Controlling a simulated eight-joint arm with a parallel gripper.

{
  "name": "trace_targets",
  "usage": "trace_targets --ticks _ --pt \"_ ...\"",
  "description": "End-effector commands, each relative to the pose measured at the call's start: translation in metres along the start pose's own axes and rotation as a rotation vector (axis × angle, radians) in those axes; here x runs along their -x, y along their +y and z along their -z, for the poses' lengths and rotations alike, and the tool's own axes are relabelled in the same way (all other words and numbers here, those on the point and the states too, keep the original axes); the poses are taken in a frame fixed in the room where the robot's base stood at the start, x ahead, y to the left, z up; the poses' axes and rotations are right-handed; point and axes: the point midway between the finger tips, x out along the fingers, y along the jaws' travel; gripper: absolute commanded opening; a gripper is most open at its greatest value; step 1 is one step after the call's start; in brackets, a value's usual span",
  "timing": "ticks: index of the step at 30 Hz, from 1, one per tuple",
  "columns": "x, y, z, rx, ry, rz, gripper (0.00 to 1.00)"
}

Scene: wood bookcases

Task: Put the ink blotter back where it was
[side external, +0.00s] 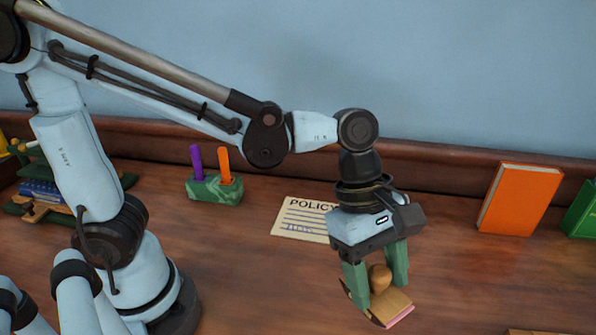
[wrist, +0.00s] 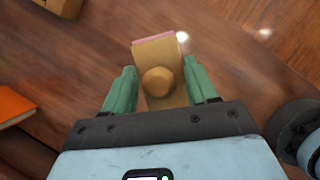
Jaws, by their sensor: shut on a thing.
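The ink blotter (side external: 394,304) is a tan wooden block with a round knob on top and a pink layer along its underside. My gripper (side external: 377,284) points down with its green fingers on either side of the blotter, shut on it. In the wrist view the blotter (wrist: 158,52) lies between the fingers of my gripper (wrist: 160,82), with the knob facing the camera and a pink edge at the far end. I cannot tell whether its underside touches the desk.
A paper marked POLICY (side external: 300,222) lies behind my gripper. A green marbled holder (side external: 213,189) with purple and orange sticks stands left of it. A wooden piece (side external: 530,332) shows at the bottom right edge.

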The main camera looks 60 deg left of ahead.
Motion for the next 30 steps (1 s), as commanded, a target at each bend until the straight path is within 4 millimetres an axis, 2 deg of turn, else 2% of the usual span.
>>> trace_targets --ticks 9,15,23,30 --pt "-0.019 0.047 0.052 0.006 0.000 -0.003 0.10" --pt "-0.029 0.070 0.077 0.004 0.000 -0.003 0.10" --pt "-0.036 0.079 0.090 0.001 -0.001 -0.001 0.10" --pt "-0.063 0.078 0.101 0.001 -0.001 -0.002 0.10"
